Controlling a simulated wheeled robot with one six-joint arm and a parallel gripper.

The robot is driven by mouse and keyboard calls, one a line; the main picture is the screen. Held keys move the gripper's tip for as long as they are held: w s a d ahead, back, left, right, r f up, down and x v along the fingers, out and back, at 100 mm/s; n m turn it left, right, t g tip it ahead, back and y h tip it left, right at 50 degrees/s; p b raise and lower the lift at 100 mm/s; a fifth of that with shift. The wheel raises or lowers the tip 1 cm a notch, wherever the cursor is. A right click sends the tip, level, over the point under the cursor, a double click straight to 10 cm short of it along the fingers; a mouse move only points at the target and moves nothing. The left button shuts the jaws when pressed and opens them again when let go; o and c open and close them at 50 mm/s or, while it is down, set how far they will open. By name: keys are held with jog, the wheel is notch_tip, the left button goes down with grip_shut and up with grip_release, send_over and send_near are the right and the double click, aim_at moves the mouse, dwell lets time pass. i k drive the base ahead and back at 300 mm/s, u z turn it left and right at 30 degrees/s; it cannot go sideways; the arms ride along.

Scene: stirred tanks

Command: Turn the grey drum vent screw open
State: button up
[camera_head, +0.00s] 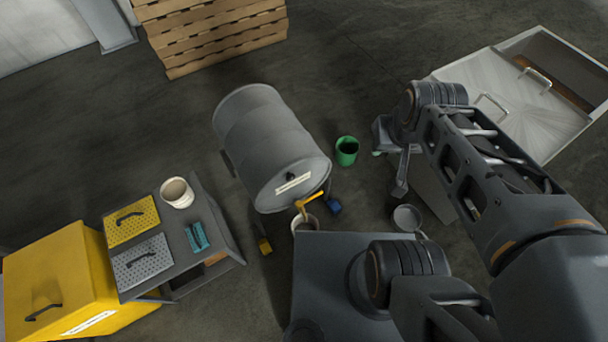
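The grey drum (262,130) lies on its side on a low stand in the middle of the view, its round end facing me. A small black screw or knob (290,176) sits on that end, just above a white label (293,184); I take it for the vent screw, but its turn position is too small to read. A yellow tap (310,201) is at the drum's lower edge. My gripper (400,188) hangs to the right of the drum, clear of it and apart from the screw. Its fingers are too small and edge-on to tell open from shut.
A green bucket (347,150) stands between drum and gripper. A pale bucket (304,223) is under the tap, with a blue block (334,206) beside it. A grey pot (406,218) is below my gripper. A low table (222,246) and yellow cabinet (60,275) stand left.

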aim_at(290, 177)
jog(key=z, duration=1.75)
jog(key=k, duration=1.45)
jog(key=u, duration=1.75)
jog(key=i, duration=0.5)
jog(key=z, duration=0.05)
